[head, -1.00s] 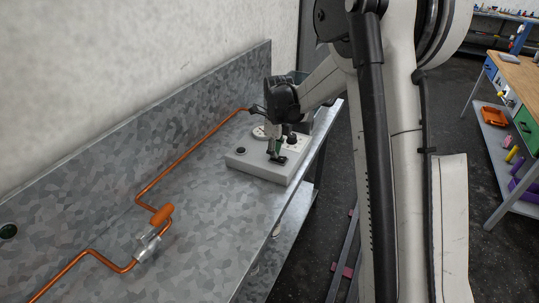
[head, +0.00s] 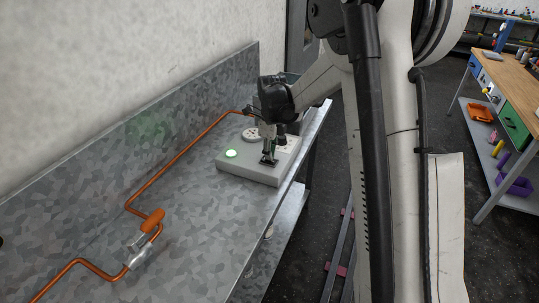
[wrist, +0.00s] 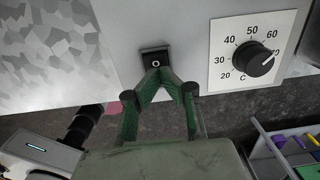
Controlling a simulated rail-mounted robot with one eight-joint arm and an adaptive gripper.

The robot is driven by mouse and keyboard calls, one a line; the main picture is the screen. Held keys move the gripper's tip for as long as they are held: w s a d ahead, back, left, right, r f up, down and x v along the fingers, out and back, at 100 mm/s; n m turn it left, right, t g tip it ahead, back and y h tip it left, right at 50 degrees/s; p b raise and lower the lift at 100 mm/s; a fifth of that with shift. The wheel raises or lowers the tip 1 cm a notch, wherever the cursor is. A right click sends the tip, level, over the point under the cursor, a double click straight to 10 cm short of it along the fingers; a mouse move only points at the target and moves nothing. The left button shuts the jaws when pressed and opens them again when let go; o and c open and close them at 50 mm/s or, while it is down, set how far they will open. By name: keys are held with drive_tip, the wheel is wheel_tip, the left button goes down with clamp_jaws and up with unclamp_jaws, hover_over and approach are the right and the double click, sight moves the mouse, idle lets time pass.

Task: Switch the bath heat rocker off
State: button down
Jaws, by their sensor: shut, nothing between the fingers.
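The black rocker (wrist: 155,57) sits on a light grey control box (head: 240,168) on the metal bench. A white "O" mark shows on the rocker in the wrist view. My gripper (wrist: 158,74) is shut and empty, with its green fingertips together at the rocker's lower edge, partly covering it. I cannot tell whether they press on it. In the head view my gripper (head: 268,156) points down over the front of the box. A round lamp (head: 231,154) on the box glows green.
A temperature dial (wrist: 253,58) with a white scale is right of the rocker. A copper pipe (head: 185,152) with an orange-handled valve (head: 152,218) runs along the bench. A wooden-topped workbench (head: 518,75) stands at the far right.

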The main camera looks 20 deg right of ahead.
wheel_tip(320, 180, up, 14)
drive_tip(key=p, duration=0.1)
drive_tip(key=shift+s+d+f, duration=0.15)
drive_tip(key=shift+s+f, duration=0.05)
drive_tip(key=shift+d, duration=0.1)
idle(0.3)
drive_tip(key=shift+r+t+y+b, duration=0.15)
drive_tip(key=shift+t+y+b, duration=0.3)
drive_tip(key=shift+t+y, duration=0.05)
drive_tip(key=shift+d, duration=0.1)
drive_tip(key=f, duration=0.4)
drive_tip(key=w+a+f, duration=0.1)
drive_tip(key=f, duration=0.8)
drive_tip(key=shift+w+a+f, duration=0.15)
drive_tip(key=shift+a+f, duration=0.05)
drive_tip(key=shift+f, duration=0.2)
